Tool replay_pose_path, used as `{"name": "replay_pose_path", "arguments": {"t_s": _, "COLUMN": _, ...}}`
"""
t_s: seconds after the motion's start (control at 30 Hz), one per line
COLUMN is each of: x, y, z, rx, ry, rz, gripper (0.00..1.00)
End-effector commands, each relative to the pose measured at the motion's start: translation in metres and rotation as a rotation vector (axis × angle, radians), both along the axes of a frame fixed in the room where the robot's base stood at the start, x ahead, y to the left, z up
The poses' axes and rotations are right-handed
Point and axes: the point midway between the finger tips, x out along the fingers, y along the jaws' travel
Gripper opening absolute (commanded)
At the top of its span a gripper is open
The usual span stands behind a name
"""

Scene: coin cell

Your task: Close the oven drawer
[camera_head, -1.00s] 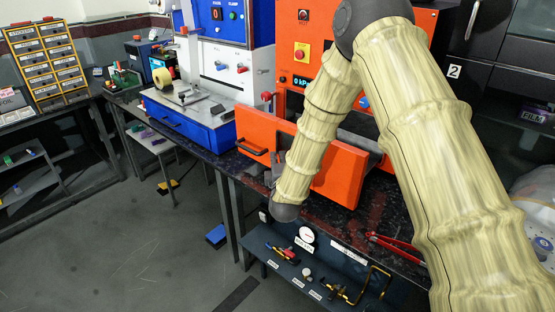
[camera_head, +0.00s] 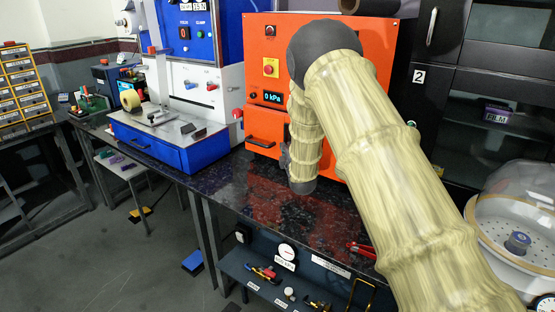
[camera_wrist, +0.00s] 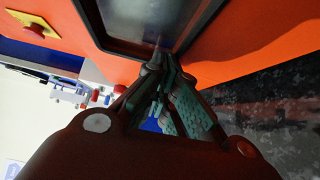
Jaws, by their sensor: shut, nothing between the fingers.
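The orange oven (camera_head: 345,30) stands on the dark counter. Its drawer front (camera_head: 262,128), with a dark handle (camera_head: 262,142), sits close against the oven's body in the head view. My arm covers the right part of the front, so I cannot tell whether it is fully flush. My gripper is mostly hidden behind my arm there; a small grey part shows at the arm's left edge. In the wrist view my gripper (camera_wrist: 165,82) is shut and empty, its fingertips close to the orange face and a dark-framed grey area (camera_wrist: 150,22). Contact is unclear.
A blue and white machine (camera_head: 165,148) stands left of the oven. A domed appliance (camera_head: 515,215) is at the right. A shelf with gauges (camera_head: 288,252) lies below.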

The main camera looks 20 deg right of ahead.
Motion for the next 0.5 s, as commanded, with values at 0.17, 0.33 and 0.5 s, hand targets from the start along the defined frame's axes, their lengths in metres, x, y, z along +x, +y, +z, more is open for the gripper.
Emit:
{"name": "replay_pose_path", "arguments": {"t_s": 0.17, "x": 0.014, "y": -0.018, "z": -0.001, "rx": 0.0, "ry": 0.0, "rz": -0.001, "gripper": 0.0}}
{"name": "replay_pose_path", "arguments": {"t_s": 0.33, "x": 0.019, "y": -0.025, "z": -0.001, "rx": -0.001, "ry": 0.001, "rz": 0.0, "gripper": 0.0}}
{"name": "replay_pose_path", "arguments": {"t_s": 0.5, "x": 0.021, "y": -0.028, "z": 0.0, "rx": 0.0, "ry": -0.001, "rz": -0.001, "gripper": 0.0}}
